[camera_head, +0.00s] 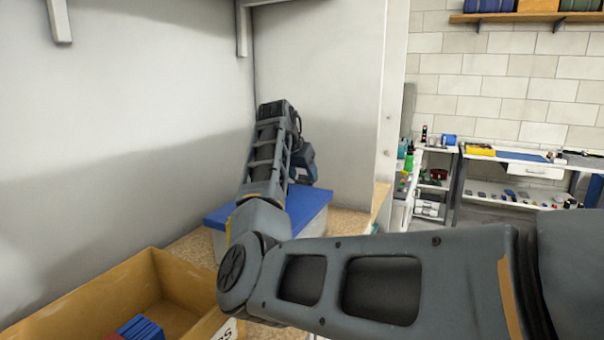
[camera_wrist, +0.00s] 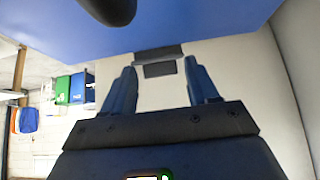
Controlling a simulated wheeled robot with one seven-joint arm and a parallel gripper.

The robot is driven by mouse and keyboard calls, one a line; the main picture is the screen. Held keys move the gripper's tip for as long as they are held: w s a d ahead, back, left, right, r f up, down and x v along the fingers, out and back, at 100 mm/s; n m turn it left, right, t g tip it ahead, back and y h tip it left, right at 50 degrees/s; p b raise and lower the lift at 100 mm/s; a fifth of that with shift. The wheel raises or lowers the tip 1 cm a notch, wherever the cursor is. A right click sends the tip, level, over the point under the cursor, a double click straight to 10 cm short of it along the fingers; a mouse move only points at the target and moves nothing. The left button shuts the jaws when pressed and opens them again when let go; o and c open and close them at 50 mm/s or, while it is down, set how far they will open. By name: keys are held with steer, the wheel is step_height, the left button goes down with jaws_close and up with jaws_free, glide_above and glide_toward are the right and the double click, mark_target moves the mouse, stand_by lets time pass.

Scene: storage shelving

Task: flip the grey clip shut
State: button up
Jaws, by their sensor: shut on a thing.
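A grey box (camera_head: 313,226) with a blue lid (camera_head: 306,203) stands on the shelf board, partly hidden behind my arm. In the wrist view the blue lid (camera_wrist: 215,28) fills the top, and the dark grey clip (camera_wrist: 159,70) sits at its edge against the pale box wall. My gripper (camera_wrist: 160,72) has its two fingers on either side of the clip, closed on it, though the exact contact is hard to see. In the head view my gripper (camera_head: 303,165) is at the far side of the lid, mostly hidden by my arm.
A yellow-brown open bin (camera_head: 180,290) with blue items (camera_head: 140,328) inside stands at the front left. A white side panel (camera_head: 330,110) rises close behind the box. A workbench (camera_head: 520,160) with small goods is far off at the right.

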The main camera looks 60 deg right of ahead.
steer(key=shift+r, duration=0.1)
stand_by(0.6)
steer(key=o, duration=1.2)
steer(key=shift+b+v, duration=0.3)
steer(key=shift+v, duration=3.55)
